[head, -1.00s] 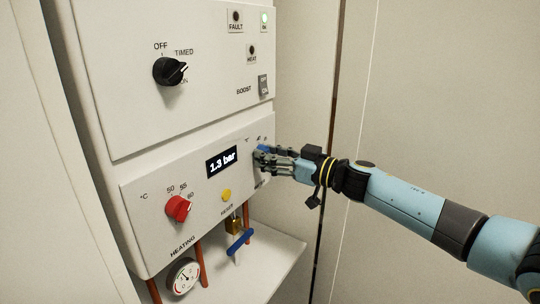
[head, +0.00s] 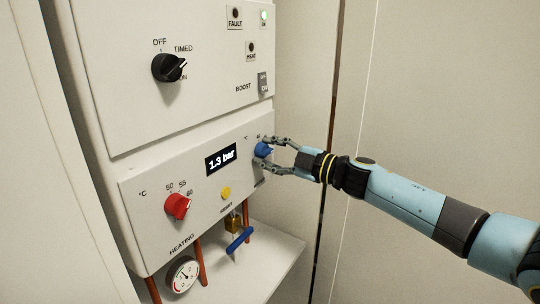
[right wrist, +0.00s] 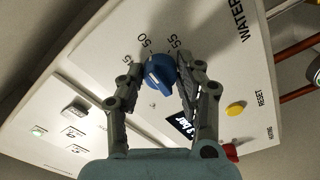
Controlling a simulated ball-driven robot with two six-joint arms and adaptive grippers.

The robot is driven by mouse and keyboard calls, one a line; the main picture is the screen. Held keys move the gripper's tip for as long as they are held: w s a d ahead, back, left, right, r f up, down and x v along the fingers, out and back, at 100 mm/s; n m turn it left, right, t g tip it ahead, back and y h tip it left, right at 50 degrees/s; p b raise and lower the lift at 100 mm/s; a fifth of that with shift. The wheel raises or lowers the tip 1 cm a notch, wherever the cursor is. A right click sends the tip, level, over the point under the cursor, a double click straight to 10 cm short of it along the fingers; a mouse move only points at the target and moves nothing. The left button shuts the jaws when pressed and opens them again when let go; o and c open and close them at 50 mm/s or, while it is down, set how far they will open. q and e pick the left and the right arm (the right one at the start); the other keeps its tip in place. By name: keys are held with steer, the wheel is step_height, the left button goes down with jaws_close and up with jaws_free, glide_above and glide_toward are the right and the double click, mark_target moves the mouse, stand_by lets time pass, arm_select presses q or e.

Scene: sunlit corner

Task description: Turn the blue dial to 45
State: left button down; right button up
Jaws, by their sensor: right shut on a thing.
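The blue dial (head: 262,149) is on the right of the lower white panel. In the right wrist view the dial (right wrist: 160,72) has the numbers 45, 50 and 55 around its far side. A pale mark shows on its face, but I cannot tell which number it points at. My right gripper (head: 268,151) is shut on the dial, one finger above and one below in the head view. In the right wrist view its fingertips (right wrist: 159,78) are on either side of the dial. My left gripper is not in view.
A red heating dial (head: 177,206), a display reading 1.3 bar (head: 221,161) and a yellow button (head: 226,193) share the panel. A black knob (head: 169,68) is above. Pipes, a blue-handled valve (head: 239,240) and a gauge (head: 183,275) are below. A wall stands to the right.

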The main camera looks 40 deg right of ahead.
steer(key=n+b, duration=0.2)
steer(key=n, duration=0.6)
steer(key=shift+f+b, duration=0.15)
steer(key=shift+b, duration=0.25)
steer(key=shift+n, duration=0.4)
steer(key=o, duration=1.1)
steer(key=shift+o, duration=0.2)
steer(key=shift+s+d, duration=0.1)
steer(key=shift+s, duration=0.05)
steer(key=v, duration=1.1)
steer(key=shift+s, duration=0.4)
